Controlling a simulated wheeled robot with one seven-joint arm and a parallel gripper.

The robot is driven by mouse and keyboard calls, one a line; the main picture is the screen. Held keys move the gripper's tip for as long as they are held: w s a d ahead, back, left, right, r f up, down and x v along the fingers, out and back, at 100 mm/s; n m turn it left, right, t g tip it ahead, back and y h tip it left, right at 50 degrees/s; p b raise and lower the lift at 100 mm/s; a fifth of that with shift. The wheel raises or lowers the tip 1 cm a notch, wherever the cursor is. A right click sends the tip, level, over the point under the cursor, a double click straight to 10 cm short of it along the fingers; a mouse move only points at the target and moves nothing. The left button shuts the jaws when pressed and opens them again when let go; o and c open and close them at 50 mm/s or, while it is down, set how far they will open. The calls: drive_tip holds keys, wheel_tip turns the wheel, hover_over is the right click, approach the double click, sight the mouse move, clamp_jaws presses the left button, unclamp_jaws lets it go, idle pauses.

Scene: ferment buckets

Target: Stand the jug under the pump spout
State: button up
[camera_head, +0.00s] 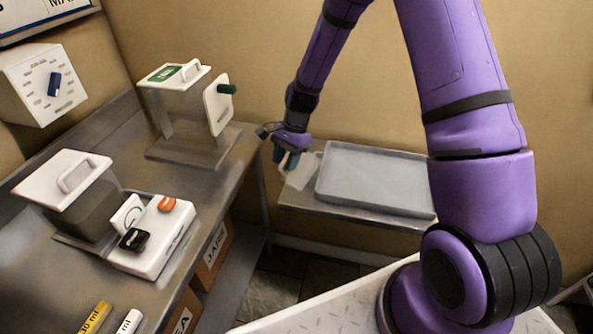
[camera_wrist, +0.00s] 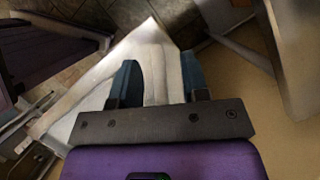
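I cannot make out a jug for certain in either view. A pale shape (camera_head: 301,172) below my gripper, left of the grey tray, may be the jug or part of the side table; I cannot tell. My gripper (camera_head: 287,163) is over the left end of the low side table. In the wrist view its two blue fingers (camera_wrist: 160,78) stand apart with a pale grey surface beyond them and nothing clearly held. I cannot pick out the pump spout.
A grey tray (camera_head: 375,180) lies on the side table (camera_head: 350,208). The steel bench (camera_head: 190,185) also carries a dark-filled lidded container (camera_head: 88,205) and a white box (camera_head: 155,247) with orange and black controls. A white wall box (camera_head: 42,85) hangs at left. Cartons (camera_head: 213,255) sit below.

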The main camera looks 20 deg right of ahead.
clamp_jaws()
drive_tip(key=shift+r, duration=0.1)
